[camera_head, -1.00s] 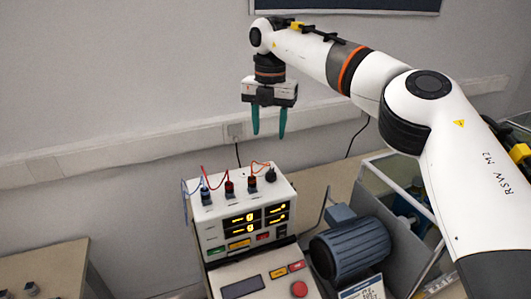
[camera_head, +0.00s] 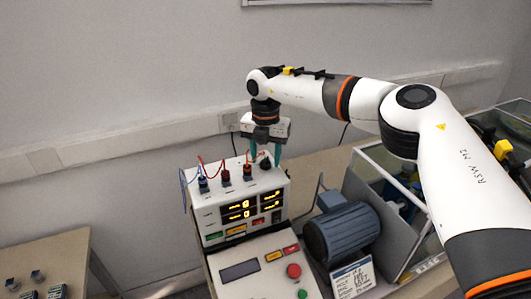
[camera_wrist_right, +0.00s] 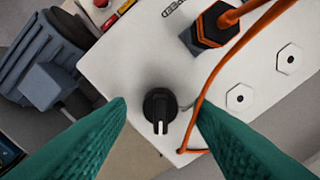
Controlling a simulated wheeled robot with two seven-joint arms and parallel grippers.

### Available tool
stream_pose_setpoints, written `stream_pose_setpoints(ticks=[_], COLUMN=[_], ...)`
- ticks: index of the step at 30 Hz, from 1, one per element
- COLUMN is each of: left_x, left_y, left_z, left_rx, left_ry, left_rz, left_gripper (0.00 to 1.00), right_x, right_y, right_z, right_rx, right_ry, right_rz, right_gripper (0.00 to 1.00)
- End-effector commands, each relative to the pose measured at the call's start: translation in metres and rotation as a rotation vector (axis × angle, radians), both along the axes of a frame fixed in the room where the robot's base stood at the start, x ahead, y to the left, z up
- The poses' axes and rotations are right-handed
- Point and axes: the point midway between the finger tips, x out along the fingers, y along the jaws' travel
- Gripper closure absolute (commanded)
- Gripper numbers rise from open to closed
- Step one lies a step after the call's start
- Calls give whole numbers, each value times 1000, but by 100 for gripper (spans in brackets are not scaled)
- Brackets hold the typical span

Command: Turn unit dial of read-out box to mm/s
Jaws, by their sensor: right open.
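The read-out box (camera_head: 211,222) is a white case with lit amber displays on its front and plugs with leads on its top. Its black unit dial (camera_wrist_right: 159,106) has a white pointer mark and sits near one edge of the top panel in the wrist view. My right gripper (camera_head: 264,157) points down over the right end of the box top. Its two green fingers are open, one on each side of the dial, with gaps visible in the wrist view (camera_wrist_right: 162,108). The dial's scale lettering is not readable. My left gripper is not in view.
An orange lead (camera_wrist_right: 197,95) runs close beside one finger. A blue-grey motor (camera_head: 342,232) stands right of the box. A sloped console (camera_head: 250,252) with red and green buttons lies in front. A side table (camera_head: 60,245) is at lower left.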

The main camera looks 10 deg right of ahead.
Motion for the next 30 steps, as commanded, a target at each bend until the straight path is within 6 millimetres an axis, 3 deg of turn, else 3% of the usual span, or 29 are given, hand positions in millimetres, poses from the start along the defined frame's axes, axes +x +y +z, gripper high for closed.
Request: stream_pose_setpoints(ticks=[5,13,23,30], left_x=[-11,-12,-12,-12], left_y=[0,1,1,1], left_z=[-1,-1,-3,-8], left_rx=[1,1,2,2], left_ry=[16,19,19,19], left_rz=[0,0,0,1], left_gripper=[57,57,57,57], right_x=[0,0,0,0], right_y=[0,0,0,0], right_z=[0,0,0,-1], right_rx=[0,0,3,2], right_ry=[0,1,1,1], right_rz=[0,0,45,192], right_gripper=[52,96,97,97])
